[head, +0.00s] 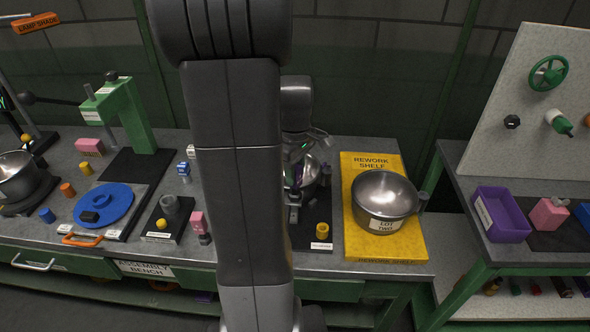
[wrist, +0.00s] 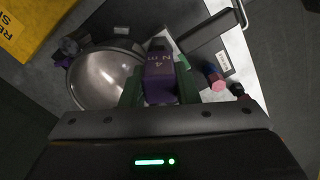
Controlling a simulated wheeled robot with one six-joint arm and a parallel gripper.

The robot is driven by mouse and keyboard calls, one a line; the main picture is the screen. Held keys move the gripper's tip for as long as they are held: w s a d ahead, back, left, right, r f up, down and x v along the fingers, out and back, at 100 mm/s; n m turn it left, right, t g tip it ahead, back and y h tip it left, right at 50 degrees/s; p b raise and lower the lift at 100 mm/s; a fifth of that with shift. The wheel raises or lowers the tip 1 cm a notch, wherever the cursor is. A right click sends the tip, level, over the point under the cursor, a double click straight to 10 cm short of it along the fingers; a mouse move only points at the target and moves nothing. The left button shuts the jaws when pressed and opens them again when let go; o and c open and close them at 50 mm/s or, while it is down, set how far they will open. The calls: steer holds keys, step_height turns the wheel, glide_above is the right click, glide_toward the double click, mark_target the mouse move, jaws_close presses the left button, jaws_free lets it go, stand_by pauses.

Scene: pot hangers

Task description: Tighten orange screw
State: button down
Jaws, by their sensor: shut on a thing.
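My gripper (wrist: 159,82) is shut on a purple tool (wrist: 159,70) marked "4 Nm", held between its green fingers in the wrist view. The tool's dark tip points away from the camera, beside a shiny metal pot (wrist: 104,78). In the head view my arm hides most of that pot and the tool. I cannot make out an orange screw at the tool's tip.
A yellow rework shelf (head: 357,240) right of my arm holds another metal pot (head: 384,196). A yellow piece (head: 322,230) stands near the bench front. A green press (head: 125,110) and a blue disc (head: 120,205) are at left. A purple bin (head: 500,222) is on the right bench.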

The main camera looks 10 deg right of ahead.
steer(key=m, duration=1.1)
steer(key=shift+m, duration=0.4)
steer(key=m, duration=0.4)
steer(key=shift+m, duration=0.3)
steer(key=shift+m, duration=0.8)
